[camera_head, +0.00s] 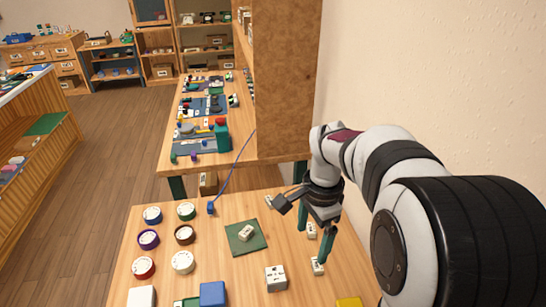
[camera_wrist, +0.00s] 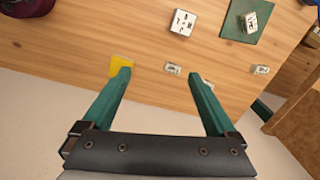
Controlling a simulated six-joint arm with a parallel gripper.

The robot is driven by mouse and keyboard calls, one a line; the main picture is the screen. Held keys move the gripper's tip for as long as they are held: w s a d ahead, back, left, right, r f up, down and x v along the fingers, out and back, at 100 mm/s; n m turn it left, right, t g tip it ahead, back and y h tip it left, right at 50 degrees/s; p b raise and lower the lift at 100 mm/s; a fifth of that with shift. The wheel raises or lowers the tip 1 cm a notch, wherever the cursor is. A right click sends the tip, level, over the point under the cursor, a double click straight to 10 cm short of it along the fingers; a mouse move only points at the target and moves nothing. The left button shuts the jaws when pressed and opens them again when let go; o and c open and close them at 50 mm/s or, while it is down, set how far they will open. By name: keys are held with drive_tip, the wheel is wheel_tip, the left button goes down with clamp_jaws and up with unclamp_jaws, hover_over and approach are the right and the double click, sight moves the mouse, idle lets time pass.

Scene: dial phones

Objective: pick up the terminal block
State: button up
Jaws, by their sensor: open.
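My gripper (camera_head: 313,243) is open and empty, its two green fingers pointing down over the right part of the workbench. It also shows in the wrist view (camera_wrist: 160,75). Small white blocks with dark markings lie below it: one (camera_head: 317,265) by the nearer finger, another (camera_head: 311,230) beside the farther finger. In the wrist view the first block (camera_wrist: 172,69) appears between and beyond the fingertips, and the other (camera_wrist: 261,69) lies right of the right finger. Another similar piece (camera_head: 245,232) lies on a green mat (camera_head: 233,248). I cannot tell which is the terminal block.
A white square socket-like piece (camera_head: 276,278) stands left of the gripper, and a yellow piece (camera_head: 349,302) lies at the near edge. Round dials, such as a white one (camera_head: 183,262), fill the left. A blue box (camera_head: 212,294) is at the front. A wall rises at right.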

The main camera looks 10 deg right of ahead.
sight(317, 264)
drive_tip(key=w+d+f+m, duration=0.3)
drive_tip(key=w+d+f, duration=0.1)
drive_tip(key=w+f, duration=0.15)
drive_tip(key=f, duration=0.9)
drive_tip(key=d+f, duration=0.1)
drive_tip(key=f, duration=0.4)
drive_tip(key=shift+d+f, duration=0.1)
drive_tip(key=c, duration=1.4)
